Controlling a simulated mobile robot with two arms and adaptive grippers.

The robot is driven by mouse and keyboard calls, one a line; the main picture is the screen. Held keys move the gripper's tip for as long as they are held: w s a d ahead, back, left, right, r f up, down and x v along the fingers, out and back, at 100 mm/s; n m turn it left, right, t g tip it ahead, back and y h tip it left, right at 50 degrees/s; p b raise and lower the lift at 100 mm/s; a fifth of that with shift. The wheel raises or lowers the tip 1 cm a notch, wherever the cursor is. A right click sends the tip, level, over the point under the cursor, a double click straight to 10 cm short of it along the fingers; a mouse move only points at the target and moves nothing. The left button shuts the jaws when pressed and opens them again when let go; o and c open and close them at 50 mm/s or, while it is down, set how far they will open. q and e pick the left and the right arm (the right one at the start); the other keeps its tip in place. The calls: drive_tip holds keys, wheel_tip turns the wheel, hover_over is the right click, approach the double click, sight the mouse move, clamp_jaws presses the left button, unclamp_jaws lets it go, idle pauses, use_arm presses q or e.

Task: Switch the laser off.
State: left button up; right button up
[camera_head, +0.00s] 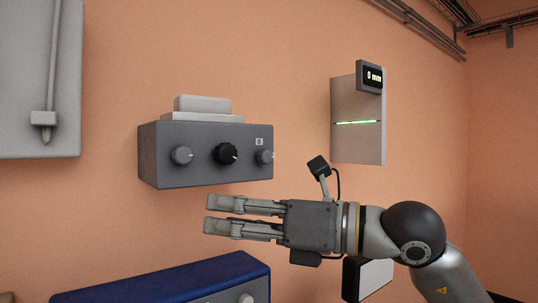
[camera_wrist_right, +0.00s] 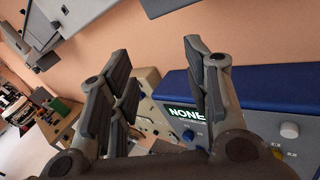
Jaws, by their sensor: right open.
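A bright green laser line (camera_head: 357,122) lies across a pale grey wall panel (camera_head: 350,145) at the right in the head view. A small black display (camera_head: 372,77) on the panel's top corner reads "0 mm". A dark grey control box (camera_head: 205,171) with a black middle knob (camera_head: 225,153) and a lighter knob on each side is on the wall left of it. I cannot tell which control belongs to the laser. My right gripper (camera_head: 222,216) is open and empty, just below the grey box, pointing left. It also shows in the wrist view (camera_wrist_right: 155,65). My left gripper is out of view.
A blue box (camera_head: 165,284) with a pale knob is below the gripper; in the wrist view its display (camera_wrist_right: 187,113) reads "NONE". A grey wall unit (camera_head: 25,90) with a slider hangs at far left. The wall between grey box and laser panel is bare.

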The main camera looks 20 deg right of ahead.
sight(268, 156)
drive_tip(key=d+r+m+t+h, duration=0.4)
drive_tip(key=d+r+t+h, duration=0.3)
drive_tip(key=d, duration=0.5)
drive_tip(key=shift+g+h, duration=0.3)
drive_tip(key=shift+h, duration=0.5)
drive_tip(key=p+x, duration=0.1)
drive_tip(key=x, duration=0.2)
drive_tip(key=p+x, duration=0.1)
drive_tip(key=x, duration=0.2)
drive_tip(key=p+x, duration=0.2)
drive_tip(key=x, duration=0.1)
drive_tip(key=shift+w+r, duration=0.4)
drive_tip(key=shift+p+x, duration=0.3)
drive_tip(key=shift+x, duration=0.55)
drive_tip(key=shift+f, duration=0.15)
drive_tip(key=shift+s, duration=0.1)
drive_tip(key=shift+c, duration=0.3)
clamp_jaws()
